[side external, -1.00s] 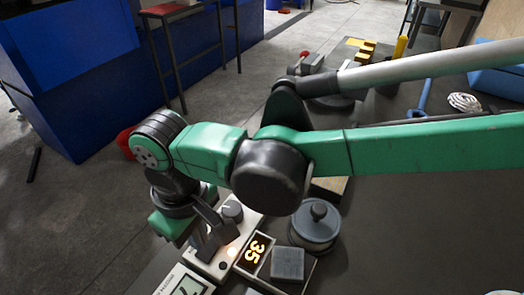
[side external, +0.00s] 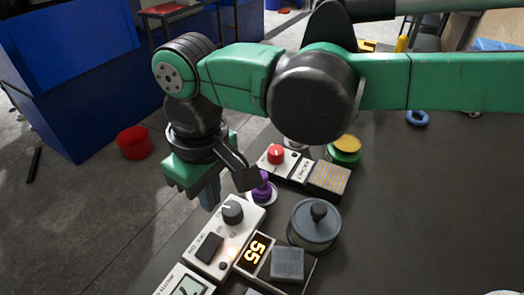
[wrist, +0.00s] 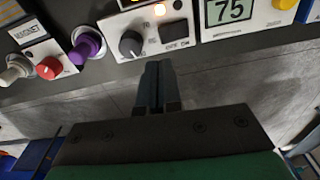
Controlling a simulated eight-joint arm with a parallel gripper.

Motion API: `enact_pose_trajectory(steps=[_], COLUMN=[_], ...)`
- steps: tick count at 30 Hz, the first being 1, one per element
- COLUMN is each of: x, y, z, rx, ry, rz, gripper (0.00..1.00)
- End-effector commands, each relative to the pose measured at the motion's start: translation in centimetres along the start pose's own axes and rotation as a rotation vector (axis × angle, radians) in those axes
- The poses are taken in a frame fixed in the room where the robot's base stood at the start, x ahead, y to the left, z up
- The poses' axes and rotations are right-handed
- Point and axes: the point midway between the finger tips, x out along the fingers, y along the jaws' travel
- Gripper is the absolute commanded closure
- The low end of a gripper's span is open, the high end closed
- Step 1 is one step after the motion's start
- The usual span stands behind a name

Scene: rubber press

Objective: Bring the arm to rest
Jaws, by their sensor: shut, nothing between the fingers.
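My gripper (side external: 209,196) hangs below my green arm in the side view, fingers pointing down, beyond the front edge of the bench. In the wrist view my gripper (wrist: 156,82) has its two dark fingers together with nothing between them. I see no contact with the panel.
A purple knob (side external: 262,187), a magnet panel with a red knob (side external: 276,154), a grey lidded pot (side external: 315,224) and a grey block (side external: 287,264) crowd the bench. A red round object (side external: 134,143) stands on the floor. Open bench (side external: 440,210) lies right.

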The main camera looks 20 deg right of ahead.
Motion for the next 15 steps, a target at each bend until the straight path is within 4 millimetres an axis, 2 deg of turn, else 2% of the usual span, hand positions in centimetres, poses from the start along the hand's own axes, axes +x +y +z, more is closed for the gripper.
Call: enact_pose_trajectory(steps=[1,6,8,12,15], x=[-1.0,-4.0,-4.8,-5.7,-5.6], y=[2.3,10.2,12.6,17.3,19.8], z=[0.5,3.9,5.7,10.5,14.2], rx=[0.044,0.207,0.265,0.396,0.487], ry=[0.028,0.157,0.203,0.312,0.385], rz=[-0.001,0.011,0.022,0.064,0.106], gripper=[1.0,1.0,1.0,1.0,1.0])
